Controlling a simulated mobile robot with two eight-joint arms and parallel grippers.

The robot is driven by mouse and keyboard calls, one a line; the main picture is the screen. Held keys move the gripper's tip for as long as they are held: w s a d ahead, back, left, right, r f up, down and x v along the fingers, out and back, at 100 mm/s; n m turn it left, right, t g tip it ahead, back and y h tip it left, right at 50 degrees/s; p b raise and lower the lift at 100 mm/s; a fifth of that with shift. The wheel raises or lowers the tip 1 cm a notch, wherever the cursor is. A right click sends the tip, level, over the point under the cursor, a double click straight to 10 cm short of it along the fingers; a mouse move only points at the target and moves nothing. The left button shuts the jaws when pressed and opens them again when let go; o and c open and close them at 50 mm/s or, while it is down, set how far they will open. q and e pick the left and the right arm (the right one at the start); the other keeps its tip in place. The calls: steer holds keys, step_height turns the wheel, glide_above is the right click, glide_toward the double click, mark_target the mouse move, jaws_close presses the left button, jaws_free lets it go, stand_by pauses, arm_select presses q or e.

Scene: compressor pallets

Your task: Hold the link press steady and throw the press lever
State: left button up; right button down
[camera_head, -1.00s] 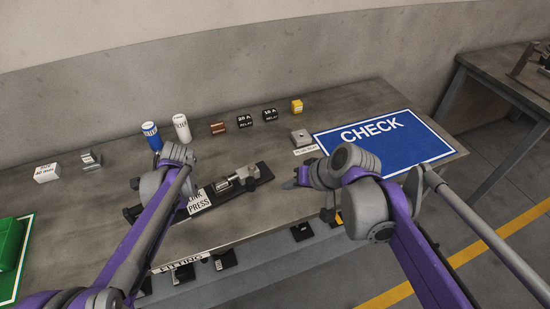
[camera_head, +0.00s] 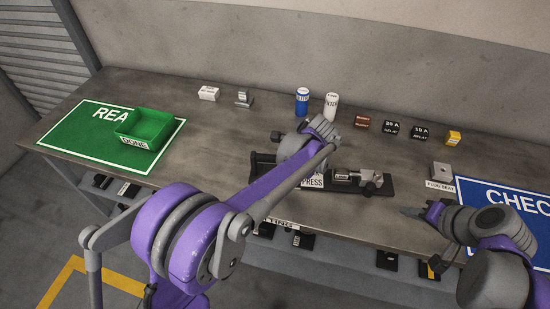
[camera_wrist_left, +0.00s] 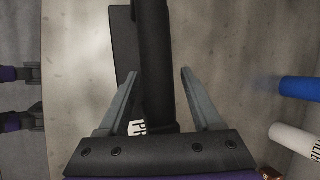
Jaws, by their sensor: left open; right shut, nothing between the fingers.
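The link press (camera_head: 376,187) is a black base with a grey metal mechanism at its right and a white label, on the table's front part. My left gripper (camera_wrist_left: 159,72) is open above its left part. In the left wrist view the open fingers stand either side of a thick black bar (camera_wrist_left: 155,60), apparently the press lever; the press base (camera_wrist_left: 123,45) shows beside it. In the head view my left wrist hides those fingers and part of the press. My right gripper (camera_head: 406,212) is shut and empty, just right of and in front of the press's right end.
A green mat (camera_head: 60,135) with a green tray (camera_head: 150,118) lies at left. A blue CHECK mat (camera_head: 480,215) and a plug seat block (camera_head: 442,172) are at right. A blue can (camera_head: 302,102), white can (camera_head: 331,106) and several small blocks line the back.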

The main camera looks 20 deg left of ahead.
arm_select(q)
steer(key=v, duration=1.2)
steer(key=s+a+r+n+t+h+p, duration=0.1)
steer(key=s+a+n, duration=0.3)
steer(key=s, duration=0.2)
steer(key=s+a+n+h+p, duration=0.2)
steer(key=s+a+n, duration=0.1)
steer(key=s, duration=0.4)
steer(key=s+a+f+n+t+h, duration=0.1)
steer(key=s+f+n, duration=0.1)
steer(key=s+n, duration=0.2)
steer(key=s+a+f+n+t+h+p, duration=0.1)
steer(key=s+f+n, duration=0.2)
steer(key=s, duration=0.5)
steer(key=shift+s+a+n+p, duration=0.3)
steer(key=shift+a+n, duration=0.05)
steer(key=shift+n, duration=0.35)
arm_select(e)
steer(key=s+a+f+n+h, duration=0.1)
steer(key=s+f, duration=0.1)
steer(key=s, duration=0.4)
steer(key=s+a+f+n+g+h, duration=0.1)
steer(key=s+f+n+h, duration=0.1)
steer(key=s, duration=0.5)
steer(key=shift+a+f, duration=0.3)
steer(key=shift+f, duration=0.05)
